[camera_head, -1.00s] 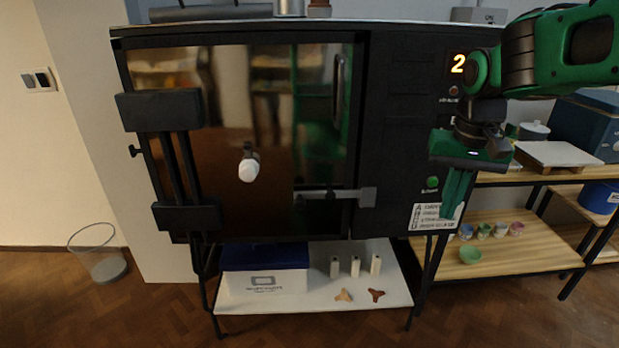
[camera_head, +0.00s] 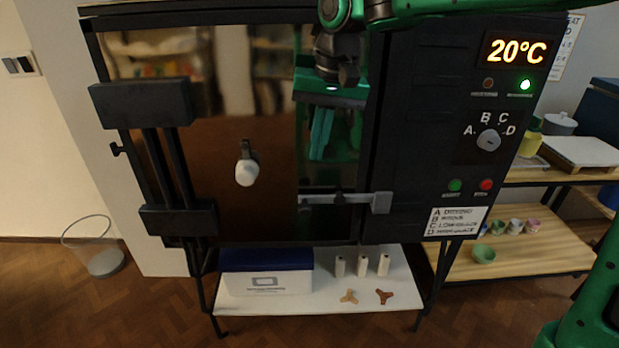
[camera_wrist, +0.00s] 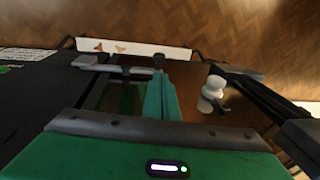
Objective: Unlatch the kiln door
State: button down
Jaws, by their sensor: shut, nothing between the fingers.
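The kiln door (camera_head: 225,215) is a dark, glossy panel and is closed. Its grey latch bar (camera_head: 320,200) lies level across the lower right of the door, with a small dark knob (camera_head: 339,198) on it. The bar's right end reaches the grey keeper (camera_head: 382,202) on the kiln body. My green gripper (camera_head: 318,157) is in front of the door's upper right, fingers pointing down, shut and empty, above the latch in the picture. In the wrist view, the fingers (camera_wrist: 160,85) point toward the latch knob (camera_wrist: 158,62) and appear apart from it; the latch bar (camera_wrist: 125,71) runs left.
A white peephole plug (camera_head: 246,173) sticks out mid-door, and a black hinge assembly (camera_head: 160,160) stands at left. The control panel reads 20°C, with a selector dial (camera_head: 488,140). Below is a white shelf (camera_head: 330,300) with a blue-lidded box (camera_head: 266,270).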

aim_at(307, 206)
jog(key=f, duration=0.4)
jog(key=a+f, duration=0.1)
jog(key=f, duration=0.4)
jog(key=w+a+f, duration=0.1)
jog(key=f, duration=0.3)
jog(key=shift+f, duration=0.25)
jog(key=shift+d, duration=0.2)
